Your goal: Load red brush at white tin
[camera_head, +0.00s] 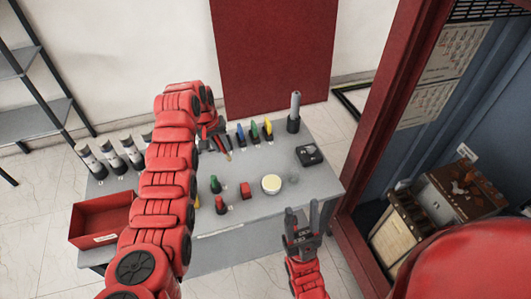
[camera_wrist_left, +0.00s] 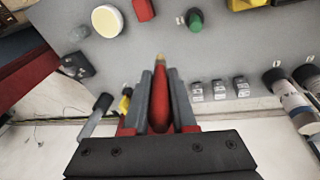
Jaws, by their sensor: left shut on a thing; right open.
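My left gripper (camera_head: 220,143) is shut on the red brush (camera_wrist_left: 160,98), between its grey fingers in the left wrist view. The brush's tan tip points away from the wrist, toward the table. The white tin (camera_head: 271,184) is a round pale cup near the table's front, right of and nearer than my left gripper. It also shows at the top of the left wrist view (camera_wrist_left: 107,21). My right gripper (camera_head: 302,222) is open and empty by the table's front edge.
A black box (camera_head: 309,155) lies right. A red block (camera_head: 245,190) is left of the tin. A red bin (camera_head: 100,218) is at the left.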

